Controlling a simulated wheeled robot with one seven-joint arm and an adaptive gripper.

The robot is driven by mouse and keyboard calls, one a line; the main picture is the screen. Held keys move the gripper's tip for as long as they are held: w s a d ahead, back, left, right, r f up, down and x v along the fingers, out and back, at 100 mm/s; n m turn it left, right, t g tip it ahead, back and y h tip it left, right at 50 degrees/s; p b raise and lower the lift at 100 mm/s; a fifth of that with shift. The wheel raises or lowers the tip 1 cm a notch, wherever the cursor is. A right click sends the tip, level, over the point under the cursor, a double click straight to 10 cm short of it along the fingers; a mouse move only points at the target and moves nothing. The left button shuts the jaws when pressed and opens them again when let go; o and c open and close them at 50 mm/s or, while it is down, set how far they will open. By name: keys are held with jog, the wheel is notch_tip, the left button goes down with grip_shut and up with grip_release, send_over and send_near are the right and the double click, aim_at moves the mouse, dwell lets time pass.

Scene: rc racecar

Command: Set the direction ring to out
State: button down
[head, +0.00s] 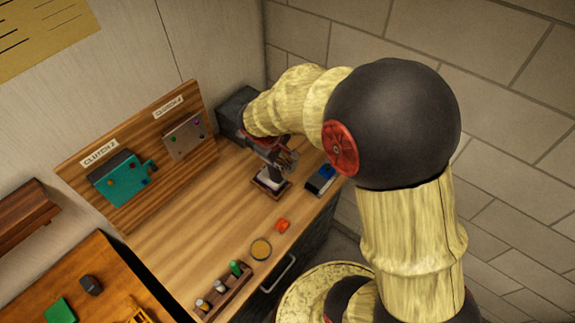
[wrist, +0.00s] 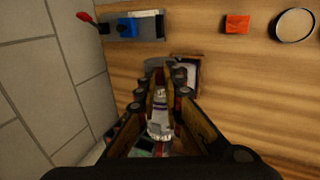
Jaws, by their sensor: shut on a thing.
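My gripper (head: 281,160) is above the right part of the wooden workbench, over a small framed tray with a pale inside (head: 270,186). In the wrist view, my gripper (wrist: 167,88) is shut on a clear and silver cylindrical piece (wrist: 160,118) that shows between its fingers. The tray's frame (wrist: 188,72) shows just beyond the fingertips. I cannot make out a direction ring or its marking; the fingers hide much of the held piece.
A grey block with a blue part (head: 322,180) lies right of the tray; its red-tipped lever (wrist: 86,17) shows in the wrist view. An orange piece (head: 283,226), a round dish (head: 261,249) and a tool rack (head: 222,292) line the front. A board with a teal clutch box (head: 122,180) stands behind.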

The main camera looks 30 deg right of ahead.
jog(key=b, duration=0.2)
jog(key=shift+a+f+h+b, duration=0.3)
jog(key=shift+h, duration=0.1)
jog(key=shift+s+a+r+b, duration=0.1)
jog(key=shift+b, duration=0.5)
jog(key=c, duration=1.9)
grip_release()
jog(key=v, duration=1.2)
jog(key=shift+s+a, duration=0.2)
jog(key=shift+s, duration=0.05)
